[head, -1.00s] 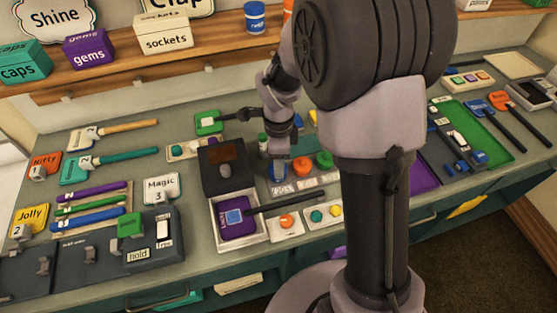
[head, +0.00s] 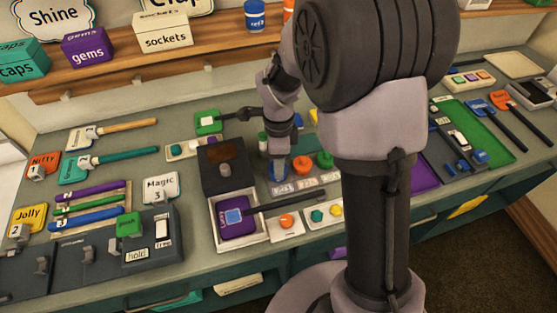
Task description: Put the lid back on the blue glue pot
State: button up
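The blue glue pot (head: 278,175) stands at the left end of a short row of pots on the bench, behind white labels. My gripper (head: 279,160) points down directly over it. The wrist covers the pot's top, so I cannot make out the blue pot's lid or whether the fingers hold it. The fingers are too small and dark to tell if they are open or shut. The orange pot (head: 302,165) and the green pot (head: 325,160) stand to the right of it, each with a coloured top.
A dark box (head: 224,170) stands close to the left of my gripper. In front is a white tray (head: 262,234) holding a purple piece and a dark-handled tool. A green-topped bottle (head: 263,140) stands just behind left.

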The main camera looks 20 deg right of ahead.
dwell(0.3)
jog(key=o, duration=1.8)
jog(key=shift+o, duration=0.2)
jog(key=shift+r+p, duration=2.55)
jog(key=shift+r, duration=1)
jog(key=shift+f, duration=0.1)
grip_shut()
jog(key=shift+f, duration=0.15)
jog(key=shift+f+b, duration=2.7)
jog(key=shift+f, duration=0.05)
